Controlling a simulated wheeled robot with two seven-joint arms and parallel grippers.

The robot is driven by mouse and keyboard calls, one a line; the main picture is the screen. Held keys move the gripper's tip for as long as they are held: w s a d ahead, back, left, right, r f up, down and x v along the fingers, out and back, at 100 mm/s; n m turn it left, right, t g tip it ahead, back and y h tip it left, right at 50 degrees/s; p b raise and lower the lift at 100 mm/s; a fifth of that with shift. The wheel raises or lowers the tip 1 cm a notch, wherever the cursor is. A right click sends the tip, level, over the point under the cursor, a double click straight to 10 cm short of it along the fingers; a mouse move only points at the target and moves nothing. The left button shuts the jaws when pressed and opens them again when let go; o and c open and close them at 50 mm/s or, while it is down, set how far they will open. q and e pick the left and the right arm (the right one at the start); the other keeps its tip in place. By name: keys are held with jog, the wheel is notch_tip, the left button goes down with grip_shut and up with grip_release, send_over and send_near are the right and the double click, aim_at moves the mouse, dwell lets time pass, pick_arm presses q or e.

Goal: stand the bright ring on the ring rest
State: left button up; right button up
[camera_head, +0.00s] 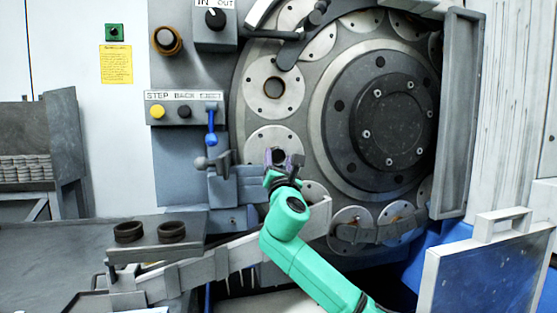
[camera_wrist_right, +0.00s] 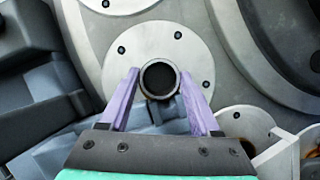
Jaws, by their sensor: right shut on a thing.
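My right gripper (camera_head: 286,160) is at the lower left of the large round disc, in front of a pale round plate. In the right wrist view, its two purple fingers (camera_wrist_right: 160,92) are shut on a ring (camera_wrist_right: 160,78) with a bright grey rim and a dark bore. The ring's open end faces the wrist camera, and the fingers hide part of its sides. The ring also shows small and dark between the fingertips in the head view (camera_head: 279,155). Which part is the ring rest is unclear. My left gripper is not in view.
A grey chute (camera_head: 222,262) slopes beneath my right arm. A blue lever (camera_head: 211,125) and grey bracket stand left of the gripper. A framed blue panel (camera_head: 485,275) is at lower right.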

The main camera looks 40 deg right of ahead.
jog(key=shift+f, duration=0.55)
jog(key=shift+a, duration=0.1)
dwell(0.5)
jog(key=o, duration=1.1)
jog(key=shift+w, duration=0.25)
jog(key=shift+r, duration=0.1)
jog(key=o, duration=0.5)
jog(key=shift+c, duration=0.2)
